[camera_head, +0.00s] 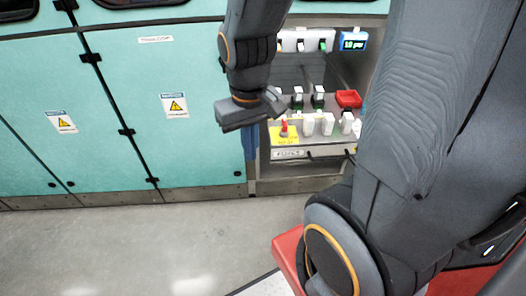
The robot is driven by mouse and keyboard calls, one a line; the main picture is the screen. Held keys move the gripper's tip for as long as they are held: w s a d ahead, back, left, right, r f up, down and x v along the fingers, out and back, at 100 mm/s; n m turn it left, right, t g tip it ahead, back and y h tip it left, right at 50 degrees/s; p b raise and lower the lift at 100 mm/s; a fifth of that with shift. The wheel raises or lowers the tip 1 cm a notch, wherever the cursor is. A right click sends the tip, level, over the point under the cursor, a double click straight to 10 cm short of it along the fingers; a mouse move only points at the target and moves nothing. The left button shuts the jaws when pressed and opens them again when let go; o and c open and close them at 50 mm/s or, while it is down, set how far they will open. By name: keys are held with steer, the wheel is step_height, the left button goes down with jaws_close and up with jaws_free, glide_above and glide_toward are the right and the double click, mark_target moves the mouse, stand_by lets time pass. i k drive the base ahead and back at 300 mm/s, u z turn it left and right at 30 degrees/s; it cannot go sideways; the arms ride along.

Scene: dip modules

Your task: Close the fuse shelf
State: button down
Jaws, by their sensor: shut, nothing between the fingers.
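The fuse shelf (308,141) is in the open bay at the right of the teal cabinets, low down, with a labelled front edge. White fuse-like blocks, a red switch on a yellow plate (286,134) and a red box (348,98) sit on it. I cannot tell how far the shelf is pulled out. My gripper (250,114) is shut and empty, at the shelf's left side, in front of the cabinet edge. I cannot tell whether it touches the shelf. My arm hides the right end of the shelf.
Teal cabinet doors (120,110) with yellow warning signs fill the left. A panel with switches and a small blue display (353,41) is above the shelf. The grey floor (120,245) in front of the cabinets is clear.

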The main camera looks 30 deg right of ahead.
mark_target(291, 144)
steer(key=u, duration=0.05)
steer(key=k, duration=0.55)
steer(key=z, duration=0.75)
steer(key=i, duration=0.5)
steer(key=z, duration=0.05)
